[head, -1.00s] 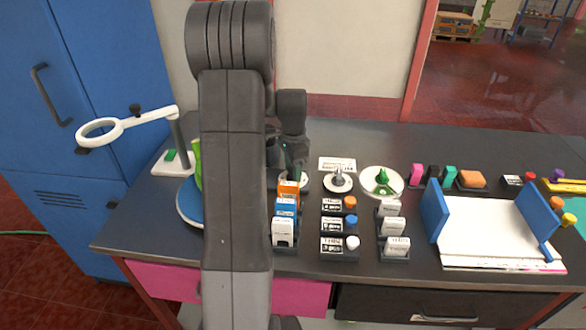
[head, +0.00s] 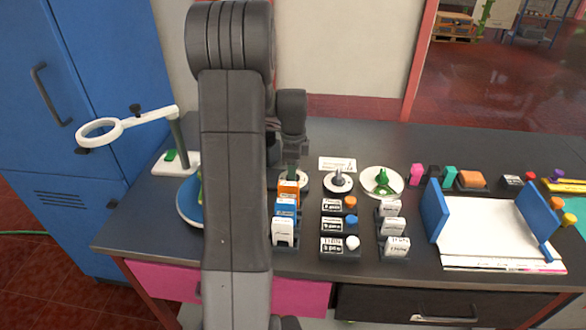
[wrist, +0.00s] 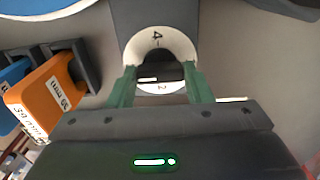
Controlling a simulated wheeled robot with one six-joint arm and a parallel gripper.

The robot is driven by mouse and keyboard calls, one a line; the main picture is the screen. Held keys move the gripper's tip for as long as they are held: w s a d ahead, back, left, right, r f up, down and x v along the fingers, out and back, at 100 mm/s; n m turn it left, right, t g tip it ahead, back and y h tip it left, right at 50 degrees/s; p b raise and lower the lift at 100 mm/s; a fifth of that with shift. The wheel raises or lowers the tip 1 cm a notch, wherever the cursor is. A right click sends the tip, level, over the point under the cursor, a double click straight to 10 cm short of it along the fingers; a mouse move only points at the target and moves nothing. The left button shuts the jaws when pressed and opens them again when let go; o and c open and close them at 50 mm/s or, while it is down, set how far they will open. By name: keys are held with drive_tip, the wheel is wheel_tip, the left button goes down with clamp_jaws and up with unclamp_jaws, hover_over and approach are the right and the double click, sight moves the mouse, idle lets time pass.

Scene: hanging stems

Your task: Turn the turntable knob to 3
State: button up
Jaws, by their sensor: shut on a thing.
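The turntable knob (wrist: 172,72) is dark, with a white mark towards its left end, on a white dial (wrist: 150,43). The dial shows a 4 above the knob and a 2 below it; a 3 is not visible. My gripper (wrist: 160,72) is shut on the knob, one green finger on each side. In the head view the fingers (head: 291,173) reach down at the dial (head: 304,180), partly behind the orange block. The blue turntable (head: 186,207) is left of my arm and mostly hidden by it, with a bit of something green on it.
An orange block (wrist: 45,95) stands close left of the dial in the wrist view. Another knob on a white dial (head: 338,184) and a green-handled white disc (head: 381,183) are to the right. A white ring on a stand (head: 101,131) is at the left.

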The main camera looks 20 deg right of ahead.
drive_tip(key=shift+r, duration=0.1)
drive_tip(key=o, duration=1)
wheel_tip(320, 180, up, 14)
drive_tip(key=shift+f, duration=0.15)
wheel_tip(320, 180, down, 14)
drive_tip(key=shift+r, duration=0.1)
idle(0.6)
